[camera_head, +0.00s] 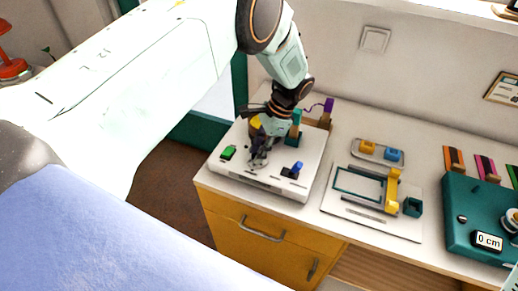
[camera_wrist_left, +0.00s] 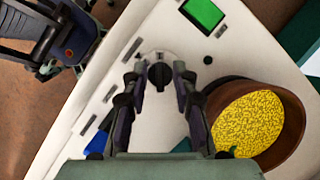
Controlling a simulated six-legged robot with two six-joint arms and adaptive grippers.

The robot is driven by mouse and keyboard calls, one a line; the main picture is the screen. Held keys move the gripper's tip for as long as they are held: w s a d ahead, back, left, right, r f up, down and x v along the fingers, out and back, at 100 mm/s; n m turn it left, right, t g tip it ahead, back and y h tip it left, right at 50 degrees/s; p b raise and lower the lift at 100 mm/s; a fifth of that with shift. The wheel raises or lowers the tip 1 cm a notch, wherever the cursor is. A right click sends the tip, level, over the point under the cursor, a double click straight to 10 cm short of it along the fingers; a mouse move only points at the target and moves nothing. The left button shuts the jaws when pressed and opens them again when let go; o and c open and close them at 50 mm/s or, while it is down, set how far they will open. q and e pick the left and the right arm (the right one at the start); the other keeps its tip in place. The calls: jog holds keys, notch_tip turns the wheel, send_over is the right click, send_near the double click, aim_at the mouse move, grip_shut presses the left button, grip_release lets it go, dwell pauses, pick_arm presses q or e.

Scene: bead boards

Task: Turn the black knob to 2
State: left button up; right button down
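The black knob (camera_wrist_left: 159,77) sits on a pale round dial on the white board (camera_wrist_left: 75,115) in the left wrist view. Its grip lies nearly upright in that picture; a small mark shows above it, too small to read. My left gripper (camera_wrist_left: 160,70) is open, with one fingertip on each side of the knob and a visible gap on both sides. In the head view my left gripper (camera_head: 260,155) points down at the white board (camera_head: 290,187) and hides the knob.
A brown bowl of yellow beads (camera_wrist_left: 247,125) stands right of my fingers in the wrist view. A board with a yellow slider (camera_head: 392,190) and a teal box (camera_head: 460,225) stand to the right.

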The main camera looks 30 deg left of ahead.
pick_arm(q)
jog(key=shift+w+d+r, duration=0.1)
jog(key=shift+d, duration=0.05)
jog(key=shift+r, duration=0.1)
jog(key=v, duration=1.1)
jog(key=shift+r, duration=0.35)
